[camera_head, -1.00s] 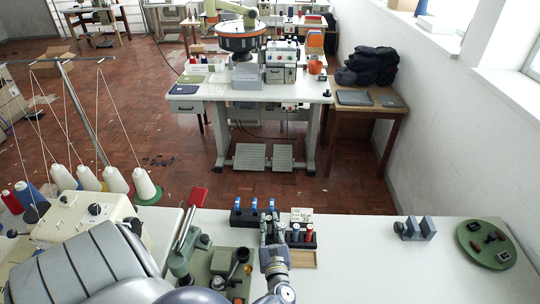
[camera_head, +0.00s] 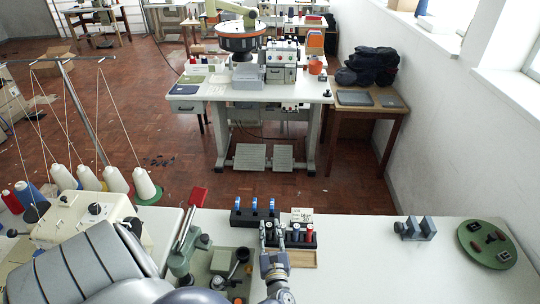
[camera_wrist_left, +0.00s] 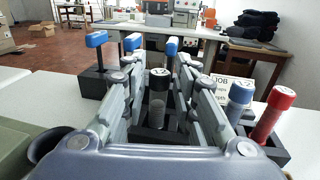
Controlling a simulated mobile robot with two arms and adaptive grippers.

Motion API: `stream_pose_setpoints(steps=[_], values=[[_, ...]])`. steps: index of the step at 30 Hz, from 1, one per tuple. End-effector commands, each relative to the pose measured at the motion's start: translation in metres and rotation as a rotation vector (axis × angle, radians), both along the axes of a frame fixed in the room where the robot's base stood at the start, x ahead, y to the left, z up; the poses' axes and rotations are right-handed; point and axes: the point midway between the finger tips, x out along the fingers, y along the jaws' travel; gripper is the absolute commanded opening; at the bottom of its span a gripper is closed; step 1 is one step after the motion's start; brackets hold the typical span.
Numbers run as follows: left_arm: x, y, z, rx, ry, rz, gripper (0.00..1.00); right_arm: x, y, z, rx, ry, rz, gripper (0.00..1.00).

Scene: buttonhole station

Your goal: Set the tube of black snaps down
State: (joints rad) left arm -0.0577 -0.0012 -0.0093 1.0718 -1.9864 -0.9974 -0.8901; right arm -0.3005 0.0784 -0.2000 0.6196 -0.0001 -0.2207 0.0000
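The tube's foot is partly hidden by the rack. My right gripper is not in view.
A black block with several blue-handled tools (camera_head: 254,215) stands just left of the rack. A card (camera_head: 301,215) stands behind it, and a wooden tray (camera_head: 304,258) lies in front. A green press (camera_head: 190,258) is to the left.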

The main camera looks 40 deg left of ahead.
Motion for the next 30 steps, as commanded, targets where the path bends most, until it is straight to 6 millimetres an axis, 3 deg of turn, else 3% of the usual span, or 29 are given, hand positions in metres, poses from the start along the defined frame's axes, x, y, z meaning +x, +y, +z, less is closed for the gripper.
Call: stream_pose_setpoints(steps=[10,24,30], values=[[0.0,0.0,0.005,-0.001,0.001,0.001,0.27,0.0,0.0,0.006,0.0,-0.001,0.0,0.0],[-0.062,-0.072,0.0,-0.004,0.0,0.0,0.27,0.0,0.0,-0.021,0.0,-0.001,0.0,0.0],[-0.075,-0.089,0.002,-0.001,0.001,0.0,0.27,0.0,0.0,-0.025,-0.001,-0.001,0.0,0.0]])
